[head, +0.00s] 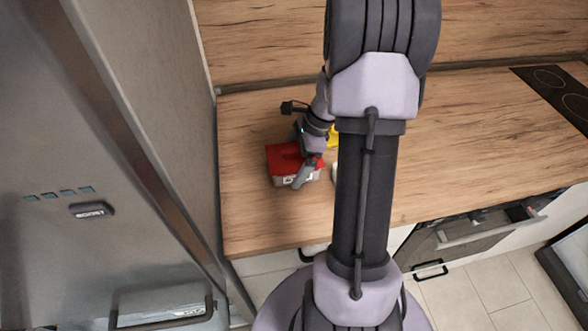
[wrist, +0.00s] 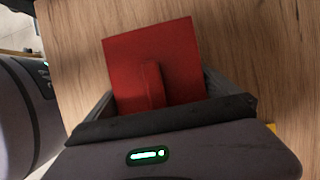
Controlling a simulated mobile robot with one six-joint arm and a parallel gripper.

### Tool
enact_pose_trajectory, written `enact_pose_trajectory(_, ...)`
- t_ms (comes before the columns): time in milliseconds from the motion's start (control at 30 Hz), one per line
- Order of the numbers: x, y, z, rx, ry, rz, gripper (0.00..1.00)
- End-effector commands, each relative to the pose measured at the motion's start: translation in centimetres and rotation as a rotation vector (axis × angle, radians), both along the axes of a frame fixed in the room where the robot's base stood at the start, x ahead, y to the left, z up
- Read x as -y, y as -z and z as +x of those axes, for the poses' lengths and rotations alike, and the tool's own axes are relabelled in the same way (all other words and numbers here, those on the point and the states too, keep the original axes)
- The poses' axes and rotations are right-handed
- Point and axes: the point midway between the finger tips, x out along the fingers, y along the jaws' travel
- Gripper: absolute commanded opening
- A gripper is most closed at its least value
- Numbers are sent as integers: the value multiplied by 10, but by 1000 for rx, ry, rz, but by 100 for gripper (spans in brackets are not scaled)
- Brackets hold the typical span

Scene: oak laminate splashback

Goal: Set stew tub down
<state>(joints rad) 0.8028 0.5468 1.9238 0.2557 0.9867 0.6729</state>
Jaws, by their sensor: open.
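The stew tub (head: 281,156) is a box with a red lid and a pale label on its side. It sits on the wooden counter at the left, near the fridge. The wrist view shows its square red lid (wrist: 180,60) with a raised ridge in the middle. My gripper (head: 306,170) is at the tub, its dark fingers on either side of the lid's near part. The jaws (wrist: 157,98) are open. Whether a finger still touches the tub cannot be told. The palm hides the near edge of the lid.
A yellow item (head: 333,139) and a white item (head: 335,174) stand close right of the tub, partly behind my arm. The fridge (head: 100,170) borders the counter on the left. The counter (head: 470,140) is clear to the right, up to the hob (head: 565,95).

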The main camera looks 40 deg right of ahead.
Motion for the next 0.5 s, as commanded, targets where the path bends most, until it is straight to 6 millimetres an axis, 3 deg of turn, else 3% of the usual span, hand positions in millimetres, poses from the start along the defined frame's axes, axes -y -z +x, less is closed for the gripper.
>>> enact_pose_trajectory(100, 0, -2, 0, 1, 0, 0, 98)
enact_pose_trajectory(400, 0, -2, 0, 1, 0, 0, 39)
enact_pose_trajectory(500, 1, -3, 0, 1, 0, 0, 24)
